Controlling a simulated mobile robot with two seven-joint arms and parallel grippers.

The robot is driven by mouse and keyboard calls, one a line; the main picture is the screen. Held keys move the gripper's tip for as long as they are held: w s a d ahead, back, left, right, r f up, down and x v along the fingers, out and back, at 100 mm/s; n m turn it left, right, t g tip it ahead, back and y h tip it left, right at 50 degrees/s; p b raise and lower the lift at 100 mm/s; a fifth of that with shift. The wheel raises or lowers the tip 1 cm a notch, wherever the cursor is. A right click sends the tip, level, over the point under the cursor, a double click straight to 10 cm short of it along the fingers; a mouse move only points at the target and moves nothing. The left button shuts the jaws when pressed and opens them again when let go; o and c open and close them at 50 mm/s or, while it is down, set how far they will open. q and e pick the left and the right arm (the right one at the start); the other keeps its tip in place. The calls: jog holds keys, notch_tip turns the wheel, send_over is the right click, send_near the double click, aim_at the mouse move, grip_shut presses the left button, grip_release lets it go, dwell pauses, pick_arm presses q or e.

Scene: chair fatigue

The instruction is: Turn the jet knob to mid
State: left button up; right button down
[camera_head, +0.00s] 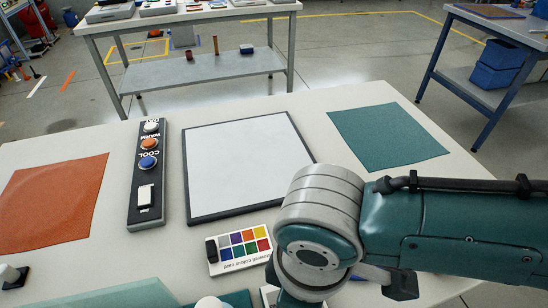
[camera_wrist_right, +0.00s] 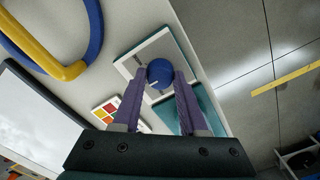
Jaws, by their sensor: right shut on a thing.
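A small light mark shows on the knob's left side. I cannot read any setting labels there. My right gripper (camera_wrist_right: 160,79) has its two purple fingers on either side of the knob and is shut on it. In the head view my right arm comes in from the right and covers the knob. My left gripper is in neither view.
A black control strip (camera_head: 147,212) with coloured buttons stands left of a white board with a dark frame (camera_head: 250,160). A colour chart (camera_head: 240,250) lies below the board. An orange mat (camera_head: 50,205) and a green mat (camera_head: 388,132) lie on the table.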

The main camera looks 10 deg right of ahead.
jog(key=shift+c, duration=2.2)
grip_release()
jog(key=shift+r, duration=0.1)
notch_tip(320, 180, up, 8)
jog(key=shift+r+p, duration=0.25)
jog(key=shift+p, duration=0.9)
jog(key=shift+r, duration=0.65)
jog(key=shift+a, duration=0.1)
